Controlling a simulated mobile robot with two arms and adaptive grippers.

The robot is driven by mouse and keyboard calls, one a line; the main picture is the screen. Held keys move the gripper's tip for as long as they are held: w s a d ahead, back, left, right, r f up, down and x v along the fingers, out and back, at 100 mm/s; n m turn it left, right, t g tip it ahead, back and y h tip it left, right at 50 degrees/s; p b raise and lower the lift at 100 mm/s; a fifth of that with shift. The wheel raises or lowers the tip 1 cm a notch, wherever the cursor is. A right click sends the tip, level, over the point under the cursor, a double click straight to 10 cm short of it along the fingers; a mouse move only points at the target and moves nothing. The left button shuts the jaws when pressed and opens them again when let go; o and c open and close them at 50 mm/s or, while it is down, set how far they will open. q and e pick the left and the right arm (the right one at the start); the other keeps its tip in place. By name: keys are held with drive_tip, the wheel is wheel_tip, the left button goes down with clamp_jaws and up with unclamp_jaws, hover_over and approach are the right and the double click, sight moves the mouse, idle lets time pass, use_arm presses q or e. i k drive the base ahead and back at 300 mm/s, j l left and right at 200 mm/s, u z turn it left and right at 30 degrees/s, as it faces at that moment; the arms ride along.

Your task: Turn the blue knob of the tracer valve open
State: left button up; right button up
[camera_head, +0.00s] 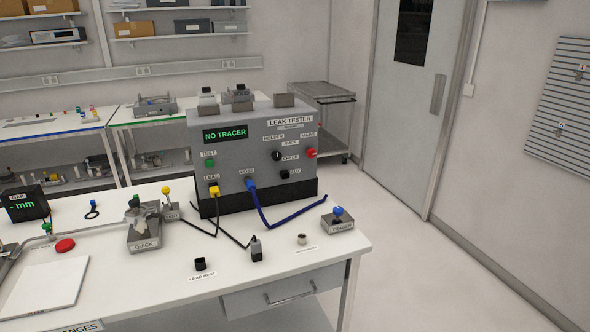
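The tracer valve (338,222) is a small grey block labelled TRACER near the right end of the white table. Its blue knob (338,211) sits on top; the knob's exact angle is too small to tell. The grey leak tester (243,150) stands behind and left of it, its green display reading NO TRACER. A blue hose (270,221) runs from the tester's HOSE port down to the table and ends close to the valve. Neither of my grippers is in view.
A small cylindrical part (302,239) and a black connector (256,249) are left of the valve. The QUICK fixture (143,226), a red button (65,245) and a white pad (45,287) lie further left. The table's right edge is close to the valve. The floor beyond it is clear.

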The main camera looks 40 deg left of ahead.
sight(338, 211)
drive_tip(key=u, duration=1.15)
